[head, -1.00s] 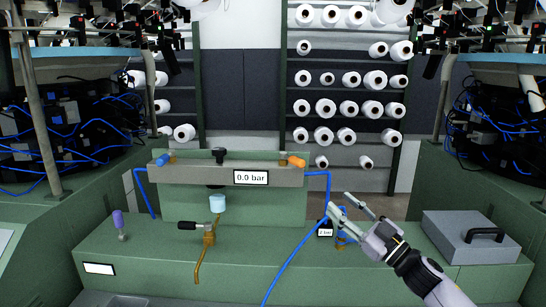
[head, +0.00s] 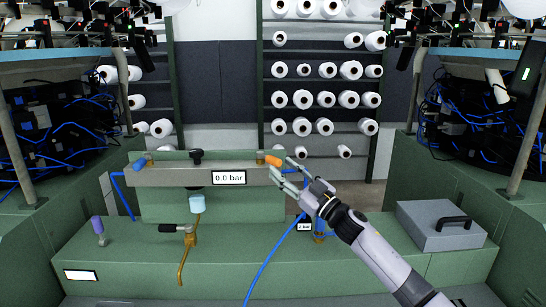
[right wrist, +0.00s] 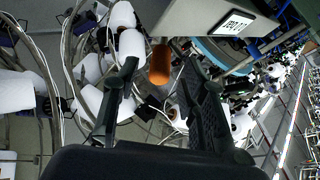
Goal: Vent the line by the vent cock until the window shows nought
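The window (head: 229,178) on the front of the grey manifold bar (head: 165,177) reads 0.0 bar; it also shows, turned over, in the right wrist view (right wrist: 238,22). An orange handle (head: 273,160) sits at the bar's right end and a blue handle (head: 139,163) at its left end. A brass cock (head: 188,240) with a black lever and a bent spout stands below the bar; no label tells which one is the vent cock. My right gripper (head: 282,169) is open at the orange handle, which shows between its fingers in the right wrist view (right wrist: 160,65), with gaps beside it. My left gripper is out of view.
A purple-topped lever (head: 98,227) stands on the green bench at left. A grey box with a black handle (head: 440,226) sits at right. A blue hose (head: 268,262) runs down the bench front. White yarn cones fill racks behind.

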